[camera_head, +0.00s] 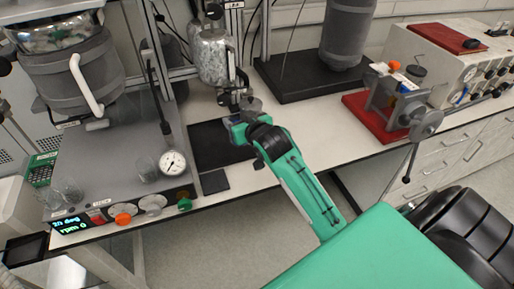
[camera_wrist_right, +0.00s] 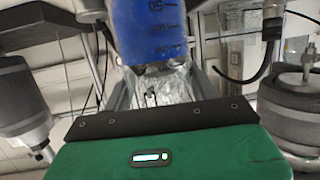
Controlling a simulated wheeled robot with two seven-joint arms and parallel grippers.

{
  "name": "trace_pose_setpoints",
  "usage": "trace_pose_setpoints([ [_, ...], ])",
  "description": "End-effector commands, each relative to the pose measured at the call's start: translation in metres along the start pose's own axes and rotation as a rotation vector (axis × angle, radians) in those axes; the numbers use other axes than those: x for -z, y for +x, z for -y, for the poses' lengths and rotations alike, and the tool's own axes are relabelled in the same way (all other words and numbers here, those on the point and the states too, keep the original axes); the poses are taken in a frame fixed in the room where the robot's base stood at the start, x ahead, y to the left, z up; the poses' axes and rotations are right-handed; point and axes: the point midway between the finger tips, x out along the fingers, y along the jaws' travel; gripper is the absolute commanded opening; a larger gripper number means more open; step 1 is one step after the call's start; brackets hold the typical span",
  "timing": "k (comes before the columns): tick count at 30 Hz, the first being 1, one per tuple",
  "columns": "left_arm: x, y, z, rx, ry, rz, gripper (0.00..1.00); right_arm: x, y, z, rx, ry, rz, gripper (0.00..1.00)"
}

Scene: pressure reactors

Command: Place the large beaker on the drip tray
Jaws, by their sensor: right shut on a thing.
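The large beaker (camera_wrist_right: 152,30) shows in the right wrist view as a blue, graduated vessel with clear glass at its near end. My right gripper (camera_wrist_right: 153,92) is shut on it. In the head view my right gripper (camera_head: 238,127) is over the bench, in front of the silver hanging vessel; my wrist hides the beaker there. A flat dark tray (camera_head: 208,150), which looks like the drip tray, lies on the bench just left of and below the gripper. I cannot tell whether the beaker touches it. My left gripper is not in view.
A stirrer unit (camera_head: 95,165) with small glass beakers and a gauge stands at left. A silver vessel (camera_head: 212,55) hangs on a frame behind my gripper. A black-based reactor (camera_head: 305,78) and a red-based clamp device (camera_head: 380,117) are to the right. The bench front between is clear.

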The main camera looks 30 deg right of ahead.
Motion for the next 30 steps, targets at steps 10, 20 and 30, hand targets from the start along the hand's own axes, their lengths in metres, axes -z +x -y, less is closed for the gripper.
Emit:
trace_pose_setpoints([
  [10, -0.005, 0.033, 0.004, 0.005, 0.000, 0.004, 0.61, 0.073, 0.051, -0.083, -0.116, 0.033, -0.006, 0.28],
  [20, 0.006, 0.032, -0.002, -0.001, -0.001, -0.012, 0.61, 0.064, 0.064, -0.100, -0.140, 0.043, 0.005, 0.28],
  [30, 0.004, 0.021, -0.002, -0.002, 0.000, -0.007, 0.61, -0.023, 0.090, -0.099, -0.139, 0.043, 0.006, 0.28],
])
